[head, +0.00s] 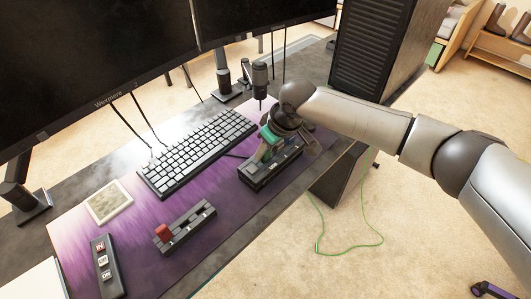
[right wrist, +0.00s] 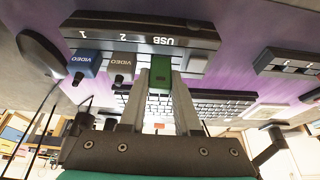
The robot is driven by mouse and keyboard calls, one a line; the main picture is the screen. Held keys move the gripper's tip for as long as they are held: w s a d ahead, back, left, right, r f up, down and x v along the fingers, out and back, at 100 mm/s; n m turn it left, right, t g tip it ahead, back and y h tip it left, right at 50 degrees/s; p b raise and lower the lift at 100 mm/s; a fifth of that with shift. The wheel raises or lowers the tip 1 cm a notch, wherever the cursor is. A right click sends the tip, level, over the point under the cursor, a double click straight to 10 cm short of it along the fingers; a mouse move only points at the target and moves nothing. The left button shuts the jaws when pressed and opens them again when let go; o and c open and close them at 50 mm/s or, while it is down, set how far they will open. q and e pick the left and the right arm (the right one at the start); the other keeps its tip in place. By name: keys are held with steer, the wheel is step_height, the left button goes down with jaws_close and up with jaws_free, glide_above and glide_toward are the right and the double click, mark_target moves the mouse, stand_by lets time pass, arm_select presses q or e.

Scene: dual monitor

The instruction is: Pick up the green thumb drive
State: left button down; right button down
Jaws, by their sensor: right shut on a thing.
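My right gripper (head: 264,156) is low over a dark switch box (head: 262,178) on the purple desk mat. In the right wrist view its two fingers are shut on the green thumb drive (right wrist: 160,78). The drive sits at the face of the box (right wrist: 135,30), by the USB label. I cannot tell whether the drive is still seated in its port or just clear of it. In the head view the gripper and wrist largely hide the drive. My left gripper is not in view.
Blue (right wrist: 84,66) and grey (right wrist: 122,68) VIDEO plugs stand beside the drive. A keyboard (head: 198,152) lies left of the box. A second box with a red piece (head: 163,232) and a switch panel (head: 103,268) are nearer. A microphone (head: 259,80) and monitors stand behind.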

steer(key=shift+r, duration=0.1)
